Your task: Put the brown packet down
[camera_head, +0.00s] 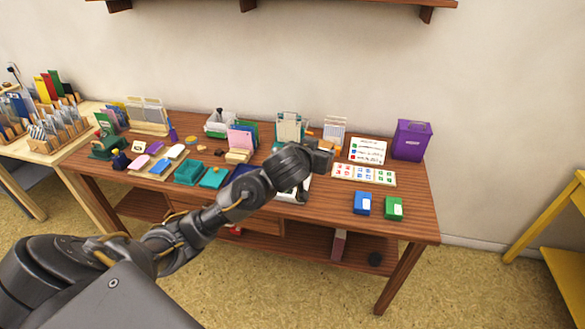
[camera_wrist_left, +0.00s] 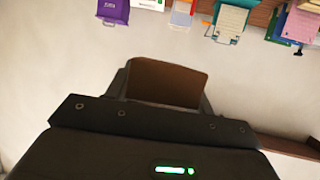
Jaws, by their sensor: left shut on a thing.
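The brown packet (camera_wrist_left: 165,82) is between the fingers of my left gripper in the left wrist view, its flat brown face showing and its lower part hidden by the gripper body. My left gripper (camera_head: 323,155) is shut on it. In the head view the gripper is above the back half of the brown table, left of the card with coloured squares. In that view the packet is mostly hidden or too small to make out clearly. My right gripper is in neither view.
A purple bin (camera_head: 411,141) stands at the table's back right. A card sheet (camera_head: 364,174) lies in front of it, with a blue box (camera_head: 362,203) and a green box (camera_head: 394,208) near the front. Teal inkpads (camera_head: 189,172) lie left.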

